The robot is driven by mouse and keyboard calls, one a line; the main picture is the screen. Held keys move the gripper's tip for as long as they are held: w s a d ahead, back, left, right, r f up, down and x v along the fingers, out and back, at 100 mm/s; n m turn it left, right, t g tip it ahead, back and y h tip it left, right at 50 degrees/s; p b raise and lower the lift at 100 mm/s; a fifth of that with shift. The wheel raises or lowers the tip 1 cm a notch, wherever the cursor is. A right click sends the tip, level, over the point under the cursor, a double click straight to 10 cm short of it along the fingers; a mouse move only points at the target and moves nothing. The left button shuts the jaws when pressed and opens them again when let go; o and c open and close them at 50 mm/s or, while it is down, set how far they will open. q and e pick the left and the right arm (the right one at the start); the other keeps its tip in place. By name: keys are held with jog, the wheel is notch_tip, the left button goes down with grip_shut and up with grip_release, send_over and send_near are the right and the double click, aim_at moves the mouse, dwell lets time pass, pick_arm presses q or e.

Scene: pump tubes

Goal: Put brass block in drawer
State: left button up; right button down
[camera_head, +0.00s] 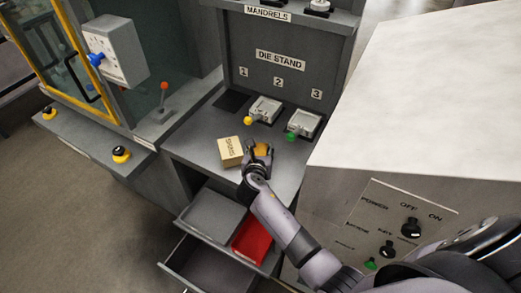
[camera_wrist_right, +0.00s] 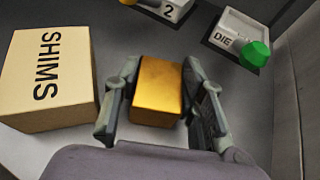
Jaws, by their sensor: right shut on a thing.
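The brass block (camera_head: 262,148) is a golden block on the grey bench top below the die stand. In the right wrist view the brass block (camera_wrist_right: 158,88) sits between the two fingers of my right gripper (camera_wrist_right: 158,106). My right gripper (camera_head: 258,157) is shut on it, with one finger at each side. The block is at bench-top level; I cannot tell whether it still touches the surface. An open drawer (camera_head: 212,270) is pulled out below the bench, with its grey interior showing. My left gripper is not in view.
A tan SHIMS box (camera_head: 230,152) stands just left of the block; it also shows in the wrist view (camera_wrist_right: 48,75). Dies with a yellow knob (camera_head: 248,121) and a green knob (camera_head: 291,135) are behind.

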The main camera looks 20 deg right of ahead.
jog(key=shift+r, duration=0.15)
jog(key=c, duration=1.5)
grip_release()
jog(key=shift+f, duration=0.2)
jog(key=o, duration=0.5)
jog(key=shift+c, duration=0.2)
jog(key=shift+r, duration=0.1)
